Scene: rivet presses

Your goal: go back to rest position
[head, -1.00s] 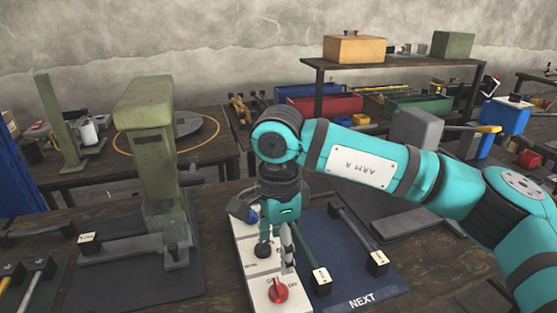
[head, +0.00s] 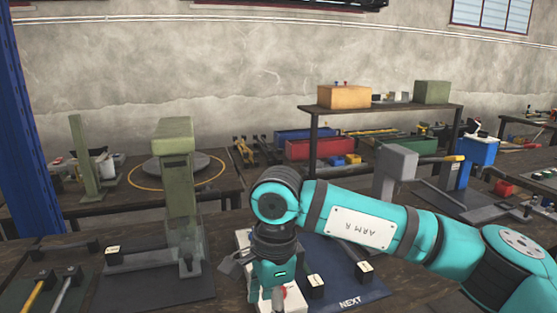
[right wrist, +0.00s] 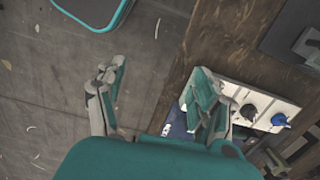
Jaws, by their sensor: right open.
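My right arm comes in from the right in the head view, and its gripper (head: 268,298) hangs low in front of the white control panel (head: 243,238). In the right wrist view the gripper (right wrist: 155,98) is open, its two fingers wide apart with nothing between them. Grey floor shows between and below the fingers. The panel (right wrist: 262,103) with a black and a blue knob lies beyond the right finger. The gripper partly hides the panel and its red knob in the head view. My left gripper is not in view.
A green press (head: 178,185) stands left of the arm, a grey press (head: 397,165) behind it. A blue mat marked NEXT (head: 335,262) holds tagged tools beside the panel. The workbench edge (right wrist: 183,65) runs close by the gripper, with open floor to its left.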

